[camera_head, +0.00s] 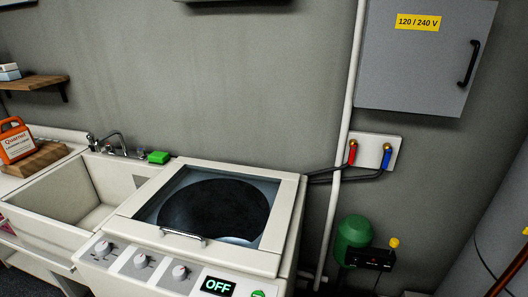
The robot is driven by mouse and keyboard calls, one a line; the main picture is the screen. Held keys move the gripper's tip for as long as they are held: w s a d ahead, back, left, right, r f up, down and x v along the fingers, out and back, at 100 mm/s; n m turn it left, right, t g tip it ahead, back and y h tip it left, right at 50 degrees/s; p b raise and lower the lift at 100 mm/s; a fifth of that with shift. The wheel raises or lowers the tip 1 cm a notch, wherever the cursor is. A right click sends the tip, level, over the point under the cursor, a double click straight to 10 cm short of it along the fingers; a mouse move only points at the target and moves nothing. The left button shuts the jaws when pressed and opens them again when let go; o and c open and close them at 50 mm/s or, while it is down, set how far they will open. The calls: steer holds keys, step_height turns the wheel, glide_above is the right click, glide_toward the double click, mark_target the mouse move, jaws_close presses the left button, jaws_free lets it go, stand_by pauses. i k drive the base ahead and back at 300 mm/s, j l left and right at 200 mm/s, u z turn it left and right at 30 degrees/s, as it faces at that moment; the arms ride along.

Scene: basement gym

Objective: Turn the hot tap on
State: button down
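A tap with a red lever (352,153) is on a white wall plate (370,149), right of centre in the head view. A tap with a blue lever (387,158) sits beside it on the right. Both levers hang roughly downward, and dark hoses run left from the taps behind the washer. A metal faucet (113,142) stands at the back of the sink (80,190) at the left; its handles are too small to read. My gripper is not in view.
A white top-loading washer (200,210) with a display reading OFF stands below and left of the taps. A grey electrical box (420,60) hangs above them. A white vertical pipe (343,120) runs just left of the plate. A green tank (353,238) is below.

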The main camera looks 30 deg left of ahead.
mark_target(109, 147)
steer(key=u, duration=2.4)
steer(key=i+j+u, duration=0.35)
steer(key=i, duration=0.2)
steer(key=i+j+u, duration=0.3)
steer(key=i, duration=0.3)
steer(key=i+u, duration=0.35)
steer(key=i, duration=0.25)
steer(key=i+j+z, duration=0.1)
steer(key=i+z, duration=0.25)
steer(key=i, duration=0.15)
steer(key=i+j+z, duration=0.35)
steer(key=i, duration=0.2)
steer(key=i+j+z, duration=0.1)
steer(key=z, duration=0.35)
steer(key=i+j+z, duration=0.25)
steer(key=z, duration=0.15)
steer(key=i+j+z, duration=0.15)
steer(key=z, duration=0.3)
steer(key=i+j+z, duration=0.1)
steer(key=j+z, duration=0.6)
steer(key=z, duration=0.2)
steer(key=j+z, duration=0.4)
steer(key=i, duration=0.05)
